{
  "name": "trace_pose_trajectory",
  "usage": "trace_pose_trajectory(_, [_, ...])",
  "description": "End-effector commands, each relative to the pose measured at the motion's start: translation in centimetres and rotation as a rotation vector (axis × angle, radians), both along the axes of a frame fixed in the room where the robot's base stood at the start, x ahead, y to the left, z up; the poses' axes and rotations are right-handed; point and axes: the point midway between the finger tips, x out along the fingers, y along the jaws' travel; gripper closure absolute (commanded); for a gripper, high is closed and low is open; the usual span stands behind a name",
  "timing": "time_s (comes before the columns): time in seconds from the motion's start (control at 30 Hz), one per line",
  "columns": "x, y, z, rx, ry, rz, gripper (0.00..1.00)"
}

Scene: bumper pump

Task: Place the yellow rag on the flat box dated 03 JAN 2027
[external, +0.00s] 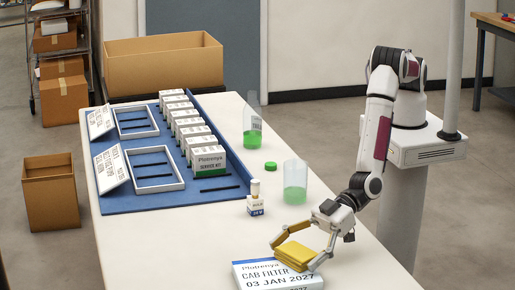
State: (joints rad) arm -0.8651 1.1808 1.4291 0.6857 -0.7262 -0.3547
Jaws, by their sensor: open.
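The yellow rag (294,254) is a folded stack at the front right of the table. It is at the back right of the flat white box (277,276), whose printing reads "CAB FILTER 03 JAN 2027". My gripper (294,257) is open, with one finger on each side of the rag. From this view I cannot tell whether the rag rests on the box or is just above it, or whether the fingers touch it. The box's front edge is cut off by the bottom of the picture.
Behind the rag stand a small white bottle (255,199), a clear cup with green liquid (295,182), a green cap (270,166) and a clear bottle (252,127). A blue board (215,195) with several white boxes fills the left. The table's right edge is close.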

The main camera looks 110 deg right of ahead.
Motion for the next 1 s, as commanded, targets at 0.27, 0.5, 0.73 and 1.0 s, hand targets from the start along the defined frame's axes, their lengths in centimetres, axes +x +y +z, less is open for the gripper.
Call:
trace_pose_trajectory(0.27, [-0.8, -0.3, 0.5, -0.001, 0.002, 0.000, 0.15])
trace_pose_trajectory(0.5, [-2.5, -1.0, 1.3, -0.001, 0.001, 0.001, 0.15])
trace_pose_trajectory(0.73, [-4.4, -1.8, 2.2, -0.001, 0.001, 0.000, 0.15])
trace_pose_trajectory(1.0, [-6.7, -2.7, 3.2, 0.000, 0.000, 0.001, 0.15])
